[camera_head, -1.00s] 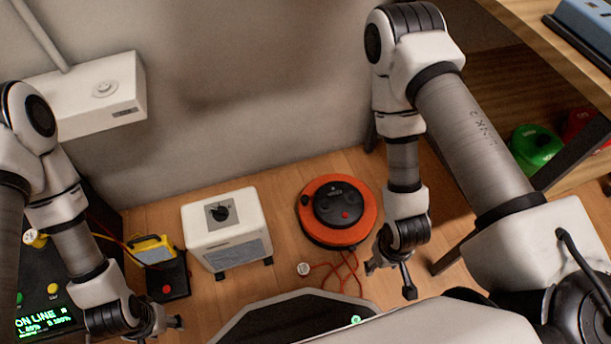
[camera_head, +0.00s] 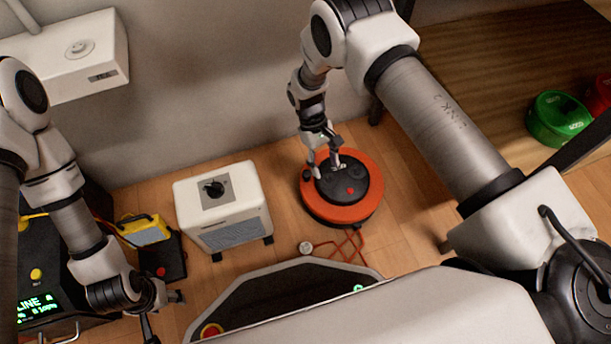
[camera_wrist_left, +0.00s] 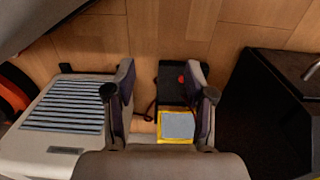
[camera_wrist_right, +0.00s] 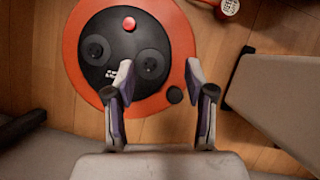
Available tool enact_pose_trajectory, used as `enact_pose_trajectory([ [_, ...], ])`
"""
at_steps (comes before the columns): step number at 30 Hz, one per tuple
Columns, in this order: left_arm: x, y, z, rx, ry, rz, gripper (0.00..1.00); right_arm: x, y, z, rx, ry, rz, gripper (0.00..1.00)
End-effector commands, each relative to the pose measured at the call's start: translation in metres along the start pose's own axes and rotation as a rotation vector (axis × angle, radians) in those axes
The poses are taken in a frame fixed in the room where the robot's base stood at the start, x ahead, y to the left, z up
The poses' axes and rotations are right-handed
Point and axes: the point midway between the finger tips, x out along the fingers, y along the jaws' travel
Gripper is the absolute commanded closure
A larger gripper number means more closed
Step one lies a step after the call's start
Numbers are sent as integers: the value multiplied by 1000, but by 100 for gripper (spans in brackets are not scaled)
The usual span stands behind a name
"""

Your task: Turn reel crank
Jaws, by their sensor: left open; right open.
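The orange cable reel (camera_head: 340,214) lies flat on the wood floor, with a black hub (camera_wrist_right: 118,52) that carries two round sockets and a red button. A small black knob (camera_wrist_right: 175,94) sits near the hub's edge in the right wrist view. My right gripper (camera_head: 326,166) is open over the back left part of the reel. In the right wrist view its fingers (camera_wrist_right: 160,82) stand on either side of the knob; I cannot tell how high above it. My left gripper (camera_head: 166,310) is open and empty at lower left, away from the reel.
A white box with a dial (camera_head: 222,207) stands left of the reel. A yellow device (camera_head: 142,230) and a black box with a red button (camera_head: 172,262) are further left. The reel's red cable (camera_head: 347,245) and plug lie in front.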

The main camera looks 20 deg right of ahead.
Motion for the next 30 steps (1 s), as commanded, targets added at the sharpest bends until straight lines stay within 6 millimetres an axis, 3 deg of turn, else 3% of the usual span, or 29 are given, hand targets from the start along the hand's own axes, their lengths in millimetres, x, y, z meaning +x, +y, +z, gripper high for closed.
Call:
enact_pose_trajectory([
  [1, 25, 0, 0, -1, 1, 0, 46, -2, -7, -35, -29, 23, 25, 46],
  [3, 39, 0, -1, -2, 2, 0, 46, -15, -18, -64, -61, 51, 51, 46],
  [5, 46, 0, -1, -2, 3, 0, 46, -19, -25, -77, -79, 69, 66, 46],
  [10, 50, -1, -1, -4, 4, 0, 46, -9, -28, -80, -84, 75, 70, 46],
  [19, 80, -1, -8, 3, 22, -2, 46, 46, -24, -85, -83, 76, 70, 46],
  [29, 82, -1, -10, 6, 28, -3, 46, 53, -23, -84, -82, 78, 70, 46],
  [30, 82, -1, -10, 6, 28, -3, 46, 53, -23, -84, -82, 78, 70, 56],
])
